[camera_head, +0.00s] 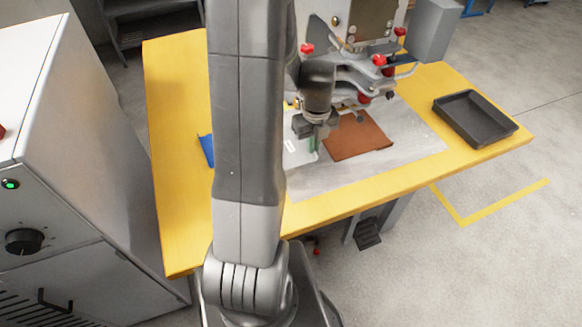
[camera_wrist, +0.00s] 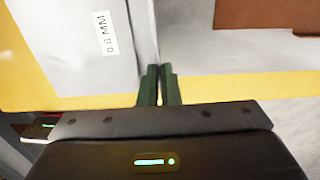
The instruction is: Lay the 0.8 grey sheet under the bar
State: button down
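The light grey sheet (camera_wrist: 75,40) carries a "0.8 MM" label in the wrist view. In the head view the grey sheet (camera_head: 298,153) lies on the metal plate, partly hidden by my arm. My gripper (camera_wrist: 159,85) has its green fingers close together at the sheet's right edge. A thin upright edge of the sheet runs between them, so it looks shut on it. In the head view my gripper (camera_head: 314,143) is low over the plate, in front of the welding machine (camera_head: 365,55). The bar itself is hard to make out there.
A brown sheet (camera_head: 358,138) lies on the metal plate (camera_head: 400,160), right of my gripper; it also shows in the wrist view (camera_wrist: 265,15). A black tray (camera_head: 475,118) stands at the yellow table's (camera_head: 180,235) right. A blue object (camera_head: 206,150) is partly behind my arm.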

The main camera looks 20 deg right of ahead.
aim_at(311, 174)
jog(key=shift+f, duration=4.95)
jog(key=shift+f, duration=0.2)
jog(key=c, duration=1.6)
grip_release()
jog(key=shift+c, duration=0.2)
jog(key=shift+r, duration=0.15)
notch_tip(311, 174, up, 12)
jog(key=shift+r, duration=0.1)
